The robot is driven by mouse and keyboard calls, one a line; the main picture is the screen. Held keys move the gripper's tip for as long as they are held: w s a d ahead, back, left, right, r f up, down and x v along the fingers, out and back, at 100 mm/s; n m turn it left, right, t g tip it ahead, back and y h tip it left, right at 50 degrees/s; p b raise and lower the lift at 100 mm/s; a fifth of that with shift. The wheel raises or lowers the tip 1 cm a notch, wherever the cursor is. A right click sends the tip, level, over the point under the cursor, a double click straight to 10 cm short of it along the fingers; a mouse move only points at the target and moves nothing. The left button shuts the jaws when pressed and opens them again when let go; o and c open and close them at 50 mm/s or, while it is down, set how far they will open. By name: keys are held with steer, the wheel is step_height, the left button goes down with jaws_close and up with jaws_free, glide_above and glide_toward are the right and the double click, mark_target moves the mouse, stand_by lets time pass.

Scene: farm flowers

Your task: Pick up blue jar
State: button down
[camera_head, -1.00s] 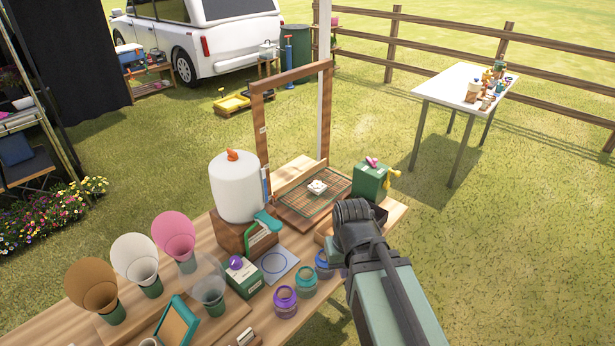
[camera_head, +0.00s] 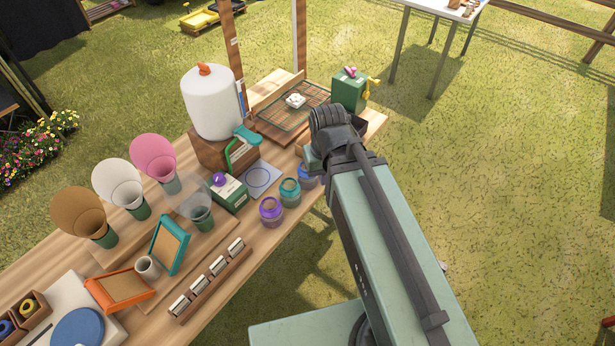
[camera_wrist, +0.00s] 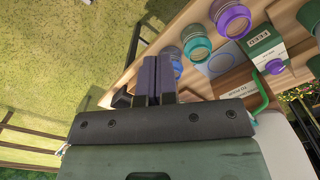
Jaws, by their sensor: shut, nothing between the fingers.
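The blue jar (camera_head: 307,177) stands on the wooden table, at the right end of a row with a teal jar (camera_head: 290,190) and a purple jar (camera_head: 271,209). My arm covers its right side in the head view. In the wrist view the blue jar (camera_wrist: 174,54) is just beyond my gripper's fingers, partly hidden by them. The teal jar (camera_wrist: 196,43) and purple jar (camera_wrist: 231,18) are to its right. My gripper (camera_wrist: 158,60) is shut and empty, apart from the jar as far as I can tell. Its fingers are hidden in the head view.
A green box (camera_head: 228,193) with a purple knob stands left of the jars. A white cylinder (camera_head: 212,103), a wire rack (camera_head: 292,105) and another green box (camera_head: 349,90) stand behind. Glass and coloured cones are at left. Grass lies open beyond the table's right edge.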

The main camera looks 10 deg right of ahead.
stand_by(0.3)
steer(key=shift+c, duration=1.8)
jaws_free()
